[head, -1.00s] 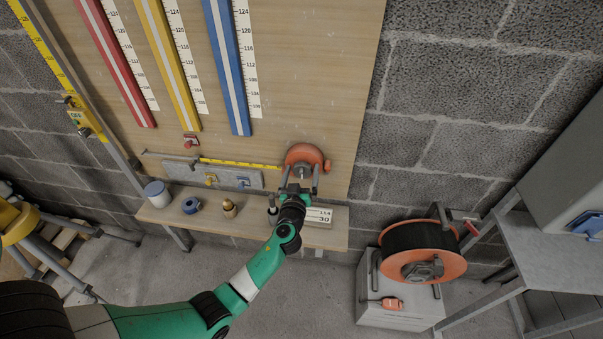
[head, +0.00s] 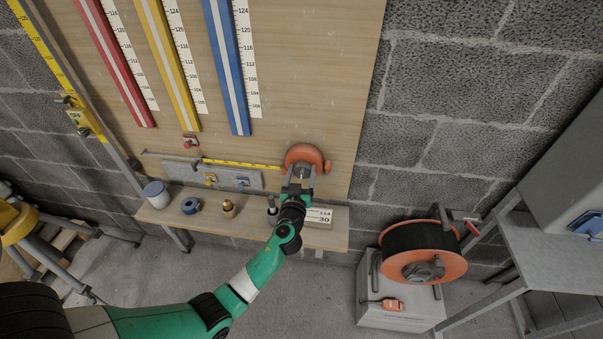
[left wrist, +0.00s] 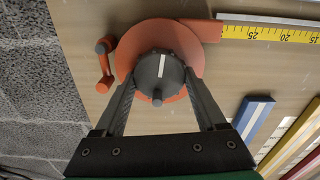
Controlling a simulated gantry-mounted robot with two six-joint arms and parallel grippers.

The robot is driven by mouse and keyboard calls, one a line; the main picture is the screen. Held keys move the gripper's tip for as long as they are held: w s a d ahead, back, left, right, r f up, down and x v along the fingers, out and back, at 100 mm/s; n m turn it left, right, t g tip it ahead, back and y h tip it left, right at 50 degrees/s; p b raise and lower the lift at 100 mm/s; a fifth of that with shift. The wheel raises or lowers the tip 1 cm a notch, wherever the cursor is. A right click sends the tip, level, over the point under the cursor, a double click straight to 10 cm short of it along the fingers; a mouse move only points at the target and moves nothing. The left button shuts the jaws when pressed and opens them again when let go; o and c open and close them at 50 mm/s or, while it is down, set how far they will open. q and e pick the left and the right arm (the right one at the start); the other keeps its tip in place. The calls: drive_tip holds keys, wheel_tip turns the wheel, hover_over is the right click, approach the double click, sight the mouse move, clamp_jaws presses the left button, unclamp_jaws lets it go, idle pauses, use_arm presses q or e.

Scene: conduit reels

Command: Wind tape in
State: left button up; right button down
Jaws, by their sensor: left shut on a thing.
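The orange tape reel (head: 303,153) is mounted low on the wooden board. Its yellow tape (head: 240,164) runs out to the left. My left gripper (head: 299,178) is at the front of the reel. In the left wrist view its two fingers (left wrist: 160,80) are closed on opposite sides of the dark round knob (left wrist: 159,68) at the reel's centre. A white line marks the knob. The reel's orange crank handle (left wrist: 105,66) stands out at the side, clear of the fingers. My right gripper is not in view.
A shelf (head: 165,215) below holds a white tub (head: 157,194), a blue ring (head: 191,206) and a brass piece (head: 228,208). Red, yellow and blue (head: 226,65) strips hang above. A larger orange cable reel (head: 425,252) stands at right. Bare wall lies between.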

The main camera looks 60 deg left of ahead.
use_arm(q)
drive_tip(key=m+b, duration=0.1)
drive_tip(key=m, duration=0.3)
drive_tip(key=shift+w+d, duration=0.1)
drive_tip(key=m, duration=0.7)
drive_tip(key=shift+m, duration=0.3)
drive_tip(key=m, duration=0.4)
drive_tip(key=shift+w+d+f+m, duration=0.1)
drive_tip(key=shift+m, duration=0.2)
drive_tip(key=shift+f+m+p, duration=0.2)
drive_tip(key=shift+m+p, duration=1.1)
drive_tip(key=shift+m, duration=3.05)
drive_tip(key=shift+f+m+p, duration=0.15)
drive_tip(key=shift+m+p, duration=1.15)
drive_tip(key=shift+m, duration=3.05)
